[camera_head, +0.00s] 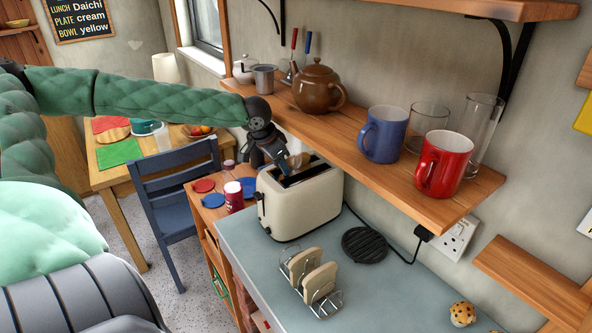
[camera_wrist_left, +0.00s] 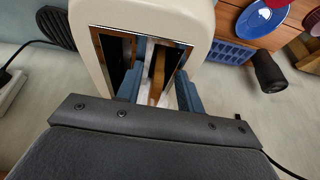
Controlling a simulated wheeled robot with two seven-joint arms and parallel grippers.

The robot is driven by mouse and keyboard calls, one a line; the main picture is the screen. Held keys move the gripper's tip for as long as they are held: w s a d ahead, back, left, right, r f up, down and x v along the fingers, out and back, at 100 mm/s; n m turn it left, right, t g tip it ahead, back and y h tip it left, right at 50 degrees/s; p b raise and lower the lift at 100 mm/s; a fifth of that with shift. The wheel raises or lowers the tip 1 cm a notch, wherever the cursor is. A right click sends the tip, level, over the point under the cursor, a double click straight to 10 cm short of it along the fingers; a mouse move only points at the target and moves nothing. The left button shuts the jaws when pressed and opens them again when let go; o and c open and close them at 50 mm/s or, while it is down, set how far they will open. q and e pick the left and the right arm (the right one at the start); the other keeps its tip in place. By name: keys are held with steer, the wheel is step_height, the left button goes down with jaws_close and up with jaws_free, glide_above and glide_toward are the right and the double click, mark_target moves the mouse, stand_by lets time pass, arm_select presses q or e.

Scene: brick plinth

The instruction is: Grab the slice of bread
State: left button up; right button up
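A cream two-slot toaster (camera_head: 318,205) stands on the grey counter, and its slots fill the top of the left wrist view (camera_wrist_left: 205,20). A slice of bread (camera_head: 296,161) sticks up from the toaster; its brown edge (camera_wrist_left: 158,74) shows in one slot in the left wrist view. My left gripper (camera_head: 285,170) points down at the toaster top. Its two blue fingers (camera_wrist_left: 159,90) stand apart on either side of the bread, with gaps visible, so it looks open. The lower bread is hidden in the slot. My right gripper is not in view.
A wire toast rack (camera_head: 326,309) holding bread slices stands in front of the toaster. A wooden shelf (camera_head: 395,185) with a brown teapot (camera_head: 318,88), mugs and glasses overhangs close by on the right. A black round trivet (camera_head: 364,245) and a cable lie beside the toaster.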

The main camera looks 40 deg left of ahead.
arm_select(q)
jaws_close()
steer(key=shift+r, duration=0.15)
stand_by(0.4)
